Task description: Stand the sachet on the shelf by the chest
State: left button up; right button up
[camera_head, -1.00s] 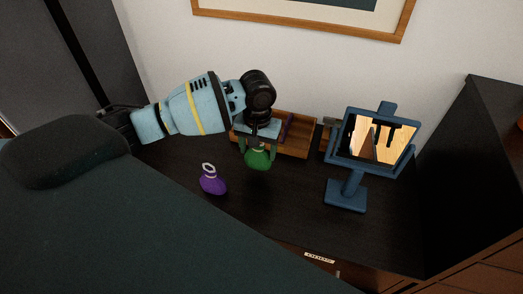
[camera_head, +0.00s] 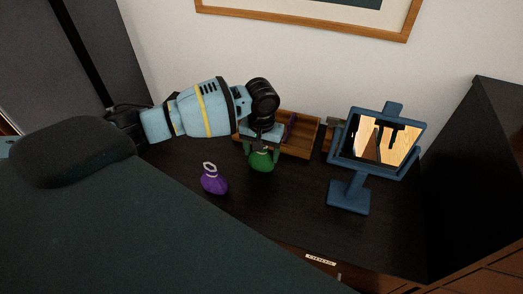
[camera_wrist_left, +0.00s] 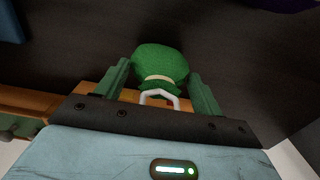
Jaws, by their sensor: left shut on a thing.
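My left gripper (camera_head: 262,156) is shut on a green sachet (camera_head: 262,164). In the left wrist view the sachet (camera_wrist_left: 160,62) sits between the two green fingers, with a pale tie and a white loop on the gripper side. The sachet hangs bulge down at the dark top (camera_head: 290,215); I cannot tell whether it touches. A purple sachet (camera_head: 214,182) with a pale ring stands on the dark top, left and in front of the gripper. My right gripper is not in view. I cannot pick out the chest with certainty.
An open wooden box with compartments (camera_head: 308,150) stands just behind the gripper, against the wall. A blue mirror on a stand (camera_head: 348,198) is to the right, with a small wooden item (camera_head: 328,140) partly hidden behind it. The dark top is clear in front.

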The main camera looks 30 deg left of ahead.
pick_arm(q)
jog(key=shift+f, duration=0.15)
jog(key=o, duration=1)
jog(key=shift+c, duration=0.2)
notch_tip(320, 180, up, 11)
jog(key=shift+p, duration=0.6)
jog(key=shift+o, duration=0.2)
jog(key=shift+r, duration=0.65)
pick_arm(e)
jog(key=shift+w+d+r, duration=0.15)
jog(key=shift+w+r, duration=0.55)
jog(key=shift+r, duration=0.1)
